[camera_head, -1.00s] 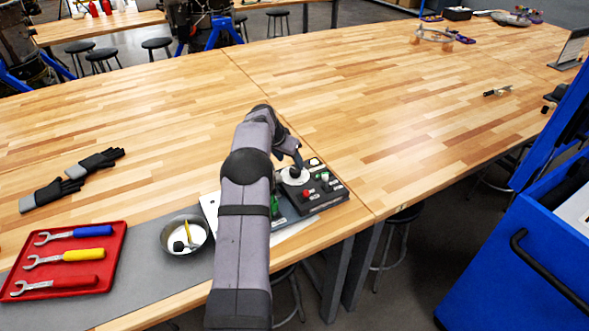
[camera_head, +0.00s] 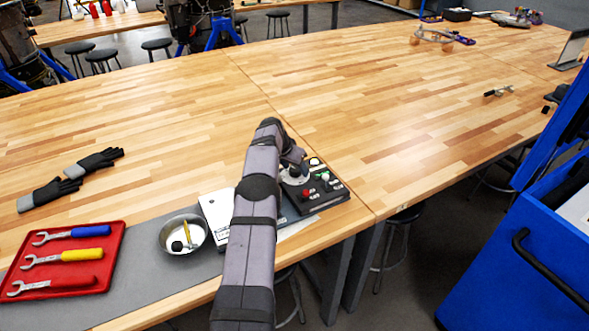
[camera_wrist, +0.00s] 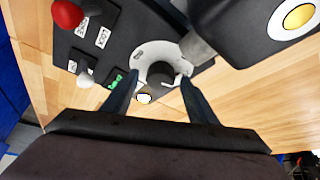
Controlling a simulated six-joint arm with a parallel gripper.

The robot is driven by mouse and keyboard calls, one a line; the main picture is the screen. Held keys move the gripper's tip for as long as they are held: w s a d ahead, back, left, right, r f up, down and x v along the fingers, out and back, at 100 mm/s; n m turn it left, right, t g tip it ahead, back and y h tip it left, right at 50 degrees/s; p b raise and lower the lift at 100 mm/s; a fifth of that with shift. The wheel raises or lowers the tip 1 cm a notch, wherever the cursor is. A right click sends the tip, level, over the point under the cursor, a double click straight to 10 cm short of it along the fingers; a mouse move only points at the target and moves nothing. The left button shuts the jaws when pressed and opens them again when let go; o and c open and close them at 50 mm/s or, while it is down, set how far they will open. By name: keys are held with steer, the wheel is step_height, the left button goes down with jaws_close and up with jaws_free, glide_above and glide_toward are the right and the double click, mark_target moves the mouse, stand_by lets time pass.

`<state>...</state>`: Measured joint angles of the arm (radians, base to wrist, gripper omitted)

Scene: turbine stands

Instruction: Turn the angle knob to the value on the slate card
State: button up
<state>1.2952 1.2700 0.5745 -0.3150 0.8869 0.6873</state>
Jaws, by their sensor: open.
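A dark control panel (camera_head: 318,200) sits near the table's front edge in the head view and upside down at the top of the wrist view (camera_wrist: 125,30). Its dark round angle knob (camera_wrist: 160,73) stands inside a white dial ring (camera_wrist: 150,50). My gripper (camera_wrist: 157,76) is open, with one finger on each side of the knob; I cannot tell whether they touch it. In the head view my arm hides part of the panel. I cannot identify the slate card.
A white flat board (camera_head: 217,213), a bowl (camera_head: 170,247), a red wrench tray (camera_head: 75,285) and gloves (camera_head: 55,190) lie left.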

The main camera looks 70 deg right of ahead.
mark_target(295, 170)
stand_by(0.7)
steer(key=c, duration=1.2)
steer(key=n+t, duration=0.1)
steer(key=n, duration=0.2)
steer(key=shift+s+r+t, duration=0.1)
steer(key=shift+s+t, duration=0.05)
steer(key=shift+t, duration=0.15)
steer(key=n+t, duration=0.1)
steer(key=n, duration=0.2)
steer(key=shift+b, duration=0.3)
steer(key=o, duration=1.4)
steer(key=shift+r+p, duration=1.45)
steer(key=shift+r, duration=1)
